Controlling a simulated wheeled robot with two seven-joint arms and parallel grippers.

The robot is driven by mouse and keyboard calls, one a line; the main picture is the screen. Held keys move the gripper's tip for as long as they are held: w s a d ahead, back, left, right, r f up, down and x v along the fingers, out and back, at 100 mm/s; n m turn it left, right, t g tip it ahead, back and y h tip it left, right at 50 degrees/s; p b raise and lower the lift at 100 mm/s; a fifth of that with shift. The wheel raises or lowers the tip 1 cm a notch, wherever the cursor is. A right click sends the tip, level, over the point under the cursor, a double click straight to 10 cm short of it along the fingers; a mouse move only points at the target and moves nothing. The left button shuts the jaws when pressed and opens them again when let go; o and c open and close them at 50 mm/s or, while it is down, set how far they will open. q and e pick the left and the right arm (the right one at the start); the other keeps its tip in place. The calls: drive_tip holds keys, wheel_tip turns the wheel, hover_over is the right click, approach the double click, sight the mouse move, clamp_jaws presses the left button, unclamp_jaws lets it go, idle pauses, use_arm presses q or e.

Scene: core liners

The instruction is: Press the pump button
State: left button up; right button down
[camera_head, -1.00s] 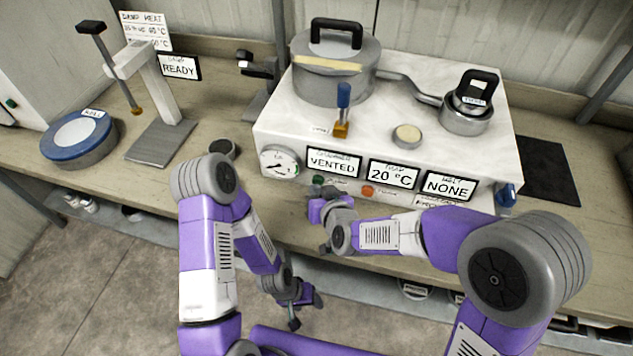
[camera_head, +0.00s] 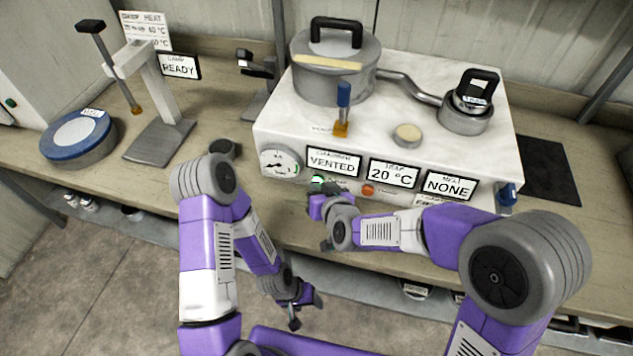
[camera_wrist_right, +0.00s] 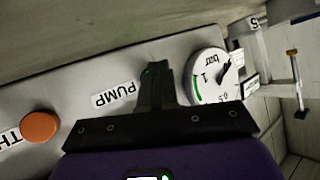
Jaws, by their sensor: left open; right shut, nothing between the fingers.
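The green pump button (camera_head: 317,179) is on the front face of the white machine (camera_head: 290,132), below the VENTED display. It looks bright green in the head view. My right gripper (camera_head: 312,193) is shut and empty, with its fingertips at or very near the button. My left gripper (camera_head: 294,316) is open and empty, low in front of the bench.
An orange button (camera_head: 367,190) sits right of the pump button; it also shows in the right wrist view (camera_wrist_right: 40,126). A round gauge (camera_head: 280,163) is to its left. A lidded pot (camera_head: 330,80) and small pan (camera_head: 464,117) stand on top.

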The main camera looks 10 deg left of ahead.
idle(0.4)
drive_tip(key=shift+s, duration=0.35)
drive_tip(key=shift+s+a, duration=0.1)
drive_tip(key=shift+s, duration=2.9)
